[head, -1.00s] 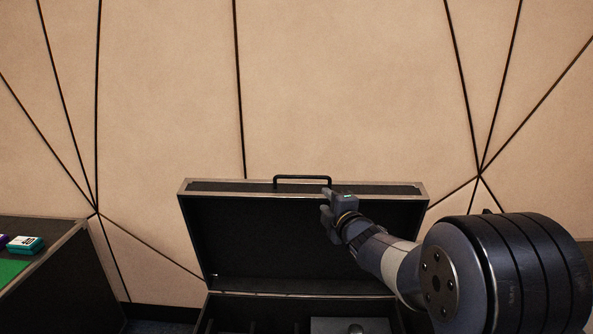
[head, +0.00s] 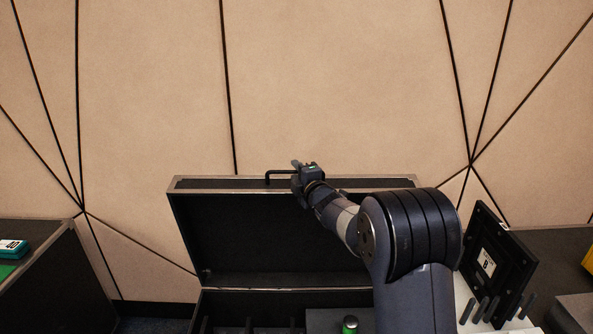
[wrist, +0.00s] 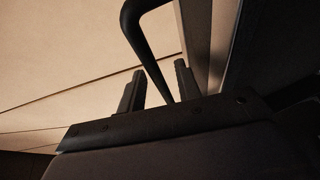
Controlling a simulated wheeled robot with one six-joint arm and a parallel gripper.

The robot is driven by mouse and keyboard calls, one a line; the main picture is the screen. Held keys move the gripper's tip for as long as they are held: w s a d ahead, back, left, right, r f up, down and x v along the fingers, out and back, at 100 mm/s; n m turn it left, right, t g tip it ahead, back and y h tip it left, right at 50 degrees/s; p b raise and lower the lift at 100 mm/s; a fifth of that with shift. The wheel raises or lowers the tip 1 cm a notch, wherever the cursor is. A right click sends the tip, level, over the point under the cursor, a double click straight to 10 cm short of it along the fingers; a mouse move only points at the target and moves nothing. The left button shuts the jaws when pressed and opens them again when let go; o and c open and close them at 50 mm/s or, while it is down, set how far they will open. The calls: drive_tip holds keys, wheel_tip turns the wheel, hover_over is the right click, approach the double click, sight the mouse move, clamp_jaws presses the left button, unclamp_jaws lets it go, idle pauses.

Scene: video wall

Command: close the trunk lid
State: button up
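The trunk lid (head: 270,240) stands raised, its dark inner side facing me and its pale metal rim on top. A black bar handle (head: 282,172) is on its upper edge. My gripper (head: 301,168) is at the right part of this handle. In the wrist view the handle (wrist: 147,45) runs down between the two fingers (wrist: 159,68). The fingers stand apart, with gaps beside the bar, so my gripper looks open around it. The trunk body (head: 245,310) is below, partly cut off by the frame, and my arm hides part of its right side.
A black panel (head: 497,262) with a label stands at the right. A beige wall (head: 340,90) is behind the trunk.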

drive_tip(key=shift+w+a, duration=0.15)
drive_tip(key=shift+w, duration=0.15)
clamp_jaws()
drive_tip(key=shift+f, duration=0.1)
idle(0.5)
